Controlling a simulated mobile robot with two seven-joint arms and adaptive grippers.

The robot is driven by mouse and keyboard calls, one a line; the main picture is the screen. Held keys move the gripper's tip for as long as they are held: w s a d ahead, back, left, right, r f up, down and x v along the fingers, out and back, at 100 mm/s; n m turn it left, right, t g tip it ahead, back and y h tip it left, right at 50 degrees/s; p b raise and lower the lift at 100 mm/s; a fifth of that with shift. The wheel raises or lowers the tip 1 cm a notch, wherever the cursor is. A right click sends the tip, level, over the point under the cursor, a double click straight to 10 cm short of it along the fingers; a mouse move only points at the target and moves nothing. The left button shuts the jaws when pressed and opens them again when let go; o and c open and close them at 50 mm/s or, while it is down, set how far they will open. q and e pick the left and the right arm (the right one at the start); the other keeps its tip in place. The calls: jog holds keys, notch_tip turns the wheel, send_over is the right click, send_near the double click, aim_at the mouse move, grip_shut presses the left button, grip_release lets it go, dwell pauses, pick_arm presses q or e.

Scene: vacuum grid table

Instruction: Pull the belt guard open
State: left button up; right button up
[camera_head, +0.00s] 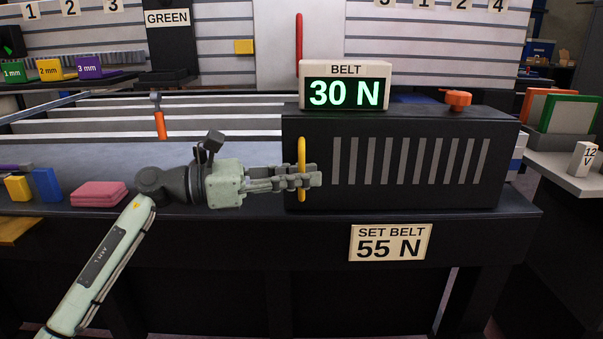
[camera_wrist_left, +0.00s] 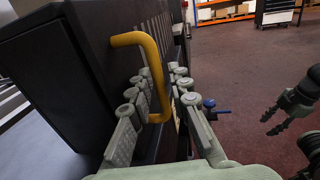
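The belt guard (camera_head: 400,200) is a black box with pale vertical vent slots, standing on the bench and appearing closed. Its yellow handle (camera_head: 301,150) is upright near its left end. My left gripper (camera_head: 312,176) reaches in from the left at the handle. In the left wrist view the handle (camera_wrist_left: 158,85) lies between the two fingers, with a gap visible beside it; the gripper (camera_wrist_left: 163,76) looks open around it. My right gripper (camera_wrist_left: 268,124) shows at the right edge of that view, away from the guard, apparently open and empty.
A display (camera_head: 345,93) above the guard reads 30 N; a sign (camera_head: 390,243) below reads SET BELT 55 N. An orange knob (camera_head: 458,98) sits on top. Pink pads (camera_head: 98,194), a blue block (camera_head: 46,184) and an orange-handled tool (camera_head: 160,124) are at left.

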pick_arm(q)
jog(key=shift+c, duration=0.2)
grip_shut()
jog(key=shift+s, duration=0.1)
